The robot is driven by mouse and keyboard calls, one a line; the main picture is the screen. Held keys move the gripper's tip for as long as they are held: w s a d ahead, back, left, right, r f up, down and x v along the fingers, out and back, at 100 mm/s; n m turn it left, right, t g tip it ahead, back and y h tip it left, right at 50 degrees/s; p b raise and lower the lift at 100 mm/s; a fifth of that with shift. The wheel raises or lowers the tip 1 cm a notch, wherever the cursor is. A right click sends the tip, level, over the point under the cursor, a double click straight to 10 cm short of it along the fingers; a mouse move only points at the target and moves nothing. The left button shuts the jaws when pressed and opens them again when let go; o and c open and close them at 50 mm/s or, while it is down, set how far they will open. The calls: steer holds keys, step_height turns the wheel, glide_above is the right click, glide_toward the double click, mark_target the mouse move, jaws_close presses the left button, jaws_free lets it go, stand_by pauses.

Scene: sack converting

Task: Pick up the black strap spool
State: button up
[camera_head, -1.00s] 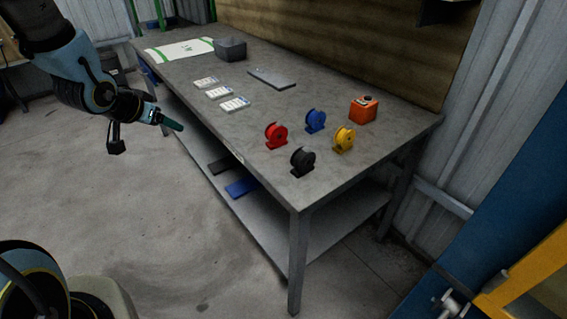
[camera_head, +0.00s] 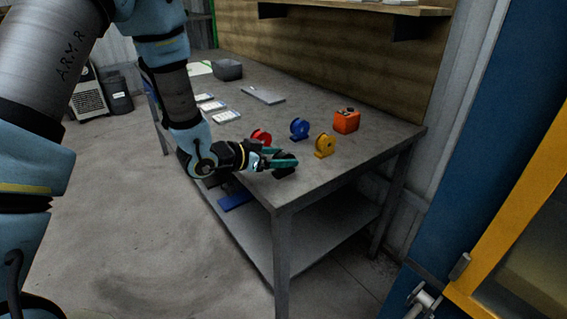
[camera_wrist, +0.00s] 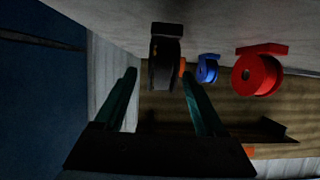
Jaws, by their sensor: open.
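The black strap spool (camera_wrist: 165,62) is ahead of my gripper in the wrist view, between the lines of the two fingers and near their tips. In the head view the spool (camera_head: 284,172) is mostly hidden behind my gripper (camera_head: 285,159), at the table's near corner. My gripper (camera_wrist: 158,90) is open, with its teal fingers apart to either side of the spool. I cannot tell whether a finger touches it. The wrist view is upside down, with the tabletop above.
A red spool (camera_head: 261,137), a blue spool (camera_head: 299,128) and a yellow spool (camera_head: 324,145) stand close by on the workbench (camera_head: 330,180). An orange box (camera_head: 346,120) is behind them. Labelled cards (camera_head: 212,105), a grey plate (camera_head: 263,95) and a dark bin (camera_head: 228,69) lie farther back.

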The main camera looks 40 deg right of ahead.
steer(key=p+x, duration=0.1)
steer(key=x, duration=0.3)
steer(key=shift+d+f, duration=0.1)
steer(key=shift+f, duration=0.1)
jaws_close()
stand_by(0.4)
